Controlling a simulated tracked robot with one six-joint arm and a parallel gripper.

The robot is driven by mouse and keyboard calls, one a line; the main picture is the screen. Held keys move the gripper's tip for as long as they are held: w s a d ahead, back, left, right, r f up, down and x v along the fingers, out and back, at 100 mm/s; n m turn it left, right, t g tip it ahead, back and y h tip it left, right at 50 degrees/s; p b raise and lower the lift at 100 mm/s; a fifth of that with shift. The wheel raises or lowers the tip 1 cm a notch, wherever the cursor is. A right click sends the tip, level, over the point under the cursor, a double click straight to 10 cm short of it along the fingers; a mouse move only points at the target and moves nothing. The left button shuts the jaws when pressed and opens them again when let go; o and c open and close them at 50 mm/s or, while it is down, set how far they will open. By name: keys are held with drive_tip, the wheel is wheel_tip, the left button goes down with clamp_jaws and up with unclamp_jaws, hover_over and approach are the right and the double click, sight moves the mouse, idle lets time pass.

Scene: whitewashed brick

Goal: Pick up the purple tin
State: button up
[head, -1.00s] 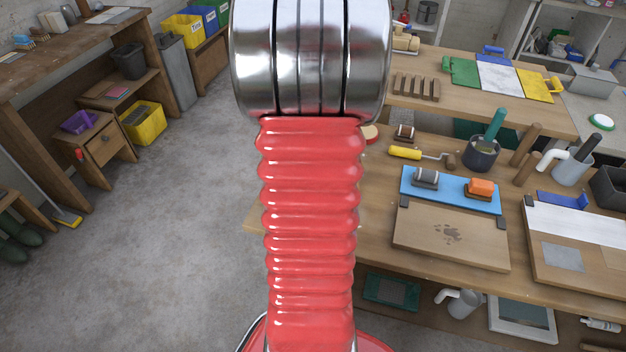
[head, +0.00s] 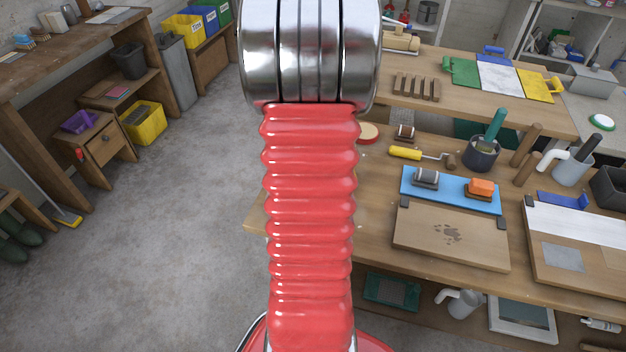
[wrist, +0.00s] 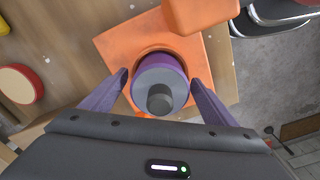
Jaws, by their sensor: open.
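The purple tin (wrist: 172,73) shows in the wrist view as a round purple body with a grey top and a dark knob. It sits on or in an orange square piece (wrist: 113,47) on the wooden table. My gripper (wrist: 160,84) is open, with one dark purple finger on each side of the tin. Small gaps seem to show between the fingers and the tin; I cannot tell if either touches. In the head view my own arm hides the gripper and the tin.
An orange block (wrist: 200,14) stands close beyond the tin. A round cream-topped red item (wrist: 20,84) lies at the left of the wrist view. In the head view, the workbench holds a blue tray (head: 452,203), a wooden board (head: 450,236) and a yellow-handled roller (head: 406,153).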

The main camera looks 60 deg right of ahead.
drive_tip(key=shift+c, duration=0.3)
drive_tip(key=c, duration=1.5)
drive_tip(key=shift+r, duration=5.05)
